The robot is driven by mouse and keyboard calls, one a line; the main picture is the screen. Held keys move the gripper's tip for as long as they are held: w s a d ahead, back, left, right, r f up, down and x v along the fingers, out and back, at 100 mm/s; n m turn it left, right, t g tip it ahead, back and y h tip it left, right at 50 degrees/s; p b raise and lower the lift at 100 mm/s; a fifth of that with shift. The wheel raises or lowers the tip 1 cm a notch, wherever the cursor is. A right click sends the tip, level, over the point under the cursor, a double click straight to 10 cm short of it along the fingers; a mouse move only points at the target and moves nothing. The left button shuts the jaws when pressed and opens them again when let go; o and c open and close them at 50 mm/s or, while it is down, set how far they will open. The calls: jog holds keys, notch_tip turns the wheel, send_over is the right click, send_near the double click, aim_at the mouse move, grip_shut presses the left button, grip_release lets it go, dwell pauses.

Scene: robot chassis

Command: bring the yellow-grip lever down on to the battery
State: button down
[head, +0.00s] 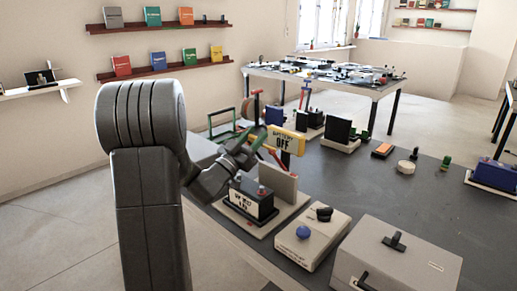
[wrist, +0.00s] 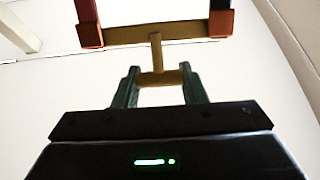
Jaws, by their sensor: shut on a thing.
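The battery (head: 250,200) is a dark block with a white label and a red-topped post, standing on a pale base near the table's left edge. The lever (head: 275,157) shows as a thin red piece above and behind it, beside a yellow sign reading OFF (head: 286,141). My gripper (head: 246,152) is raised above the battery. In the wrist view, the yellow grip (wrist: 156,73) has a crossbar between two lever arms with orange-red ends. My gripper's green fingers (wrist: 158,88) are shut on the grip's lower part. In the head view my gripper hides most of the grip.
A pale box with a blue button and a black knob (head: 312,237) stands in front of the battery base. A grey lidded case (head: 395,262) is at the front right. Black panels (head: 338,131) stand behind. The table's middle right (head: 385,195) is clear.

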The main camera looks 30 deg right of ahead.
jog(key=a+f+b, duration=0.1)
jog(key=f+b, duration=0.1)
jog(key=b, duration=0.2)
jog(key=s+a+f+h+b, duration=0.1)
jog(key=a+f+b, duration=0.1)
jog(key=b, duration=0.2)
jog(key=a+f+h+b, duration=0.1)
jog(key=a+f+b, duration=0.1)
jog(key=b, duration=0.2)
jog(key=shift+s+f+t, duration=0.2)
jog(key=shift+f+t, duration=0.1)
jog(key=shift+s+a+f+b, duration=0.1)
jog(key=shift+a+f+b, duration=0.2)
jog(key=shift+f+b, duration=0.45)
jog(key=shift+s+a+f+b, duration=0.1)
jog(key=shift+a+f+b, duration=0.2)
jog(key=shift+f+b, duration=0.45)
jog(key=shift+r, duration=0.1)
jog(key=c, duration=0.9)
grip_release()
jog(key=shift+r, duration=0.1)
